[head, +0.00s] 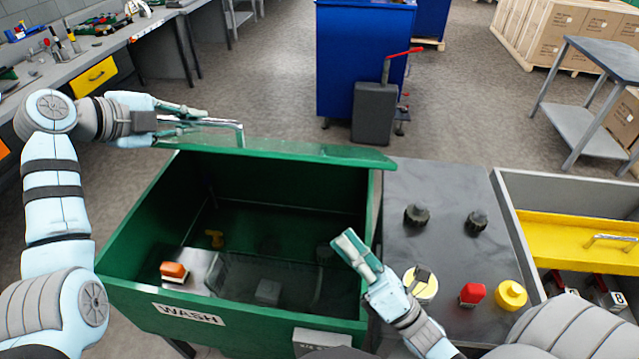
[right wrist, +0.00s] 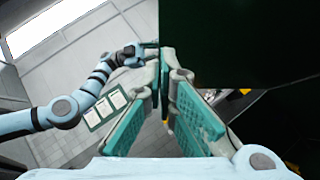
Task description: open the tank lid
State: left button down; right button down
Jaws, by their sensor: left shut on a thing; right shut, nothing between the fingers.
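The green tank marked WASH (head: 118,268) stands open at the centre of the head view. Its green lid (head: 320,153) stands raised along the far edge and shows almost edge-on. A bent metal handle (head: 240,130) sticks out from the lid's far side. My left gripper (head: 200,116) is shut on this handle, behind the raised lid. My right gripper (head: 352,246) is shut and empty over the tank's right side, near its rim. In the right wrist view its green fingers (right wrist: 168,62) point toward a dark panel, and my left arm shows beyond.
The dark top at right (head: 440,250) carries black knobs, a red cap (head: 472,293) and yellow caps. A blue cabinet (head: 350,60) stands beyond open floor.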

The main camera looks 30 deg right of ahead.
jog(key=d+r+x, duration=0.1)
jog(key=d+x, duration=0.1)
jog(key=x, duration=0.9)
jog(key=shift+r, duration=0.45)
jog(key=shift+w+d, duration=0.1)
jog(key=shift+w, duration=0.05)
